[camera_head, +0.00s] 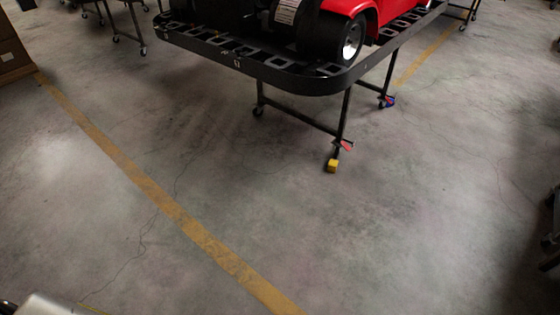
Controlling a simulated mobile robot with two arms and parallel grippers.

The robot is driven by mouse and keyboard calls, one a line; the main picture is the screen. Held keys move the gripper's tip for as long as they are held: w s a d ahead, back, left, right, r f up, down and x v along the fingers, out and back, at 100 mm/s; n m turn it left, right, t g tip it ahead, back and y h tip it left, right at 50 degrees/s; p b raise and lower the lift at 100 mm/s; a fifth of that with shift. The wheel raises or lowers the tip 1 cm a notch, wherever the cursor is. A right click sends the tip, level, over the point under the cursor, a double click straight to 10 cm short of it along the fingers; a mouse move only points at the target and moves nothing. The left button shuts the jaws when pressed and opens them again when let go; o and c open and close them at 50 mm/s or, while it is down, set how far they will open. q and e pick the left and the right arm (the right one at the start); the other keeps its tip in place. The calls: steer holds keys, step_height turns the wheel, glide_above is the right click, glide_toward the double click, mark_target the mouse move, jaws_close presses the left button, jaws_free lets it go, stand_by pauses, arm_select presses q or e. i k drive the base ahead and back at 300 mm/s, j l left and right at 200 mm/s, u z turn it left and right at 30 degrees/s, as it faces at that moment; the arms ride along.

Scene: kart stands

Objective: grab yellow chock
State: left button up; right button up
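A small yellow chock (332,166) sits on the concrete floor, right of centre. It is at the foot of the near leg of a kart stand (290,80), just below a red piece on that leg. I cannot tell whether it touches the caster there. Neither of my grippers shows in the view. A light-coloured part at the bottom left corner may be mine, and no fingers are visible on it.
A red kart (348,12) with black tyres rests on the stand. A blue piece (388,102) is at another leg. A yellow floor line (160,196) runs diagonally. A brown box (12,50) stands at far left. The floor before the chock is clear.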

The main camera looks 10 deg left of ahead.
mark_target(332, 164)
steer(key=i+l+u, duration=0.15)
steer(key=i+u, duration=0.25)
steer(key=i+l+u, duration=0.2)
steer(key=u, duration=0.25)
steer(key=i+l+u, duration=0.2)
steer(key=l+u, duration=0.2)
steer(key=i+l+u, duration=0.15)
steer(key=l+u, duration=0.3)
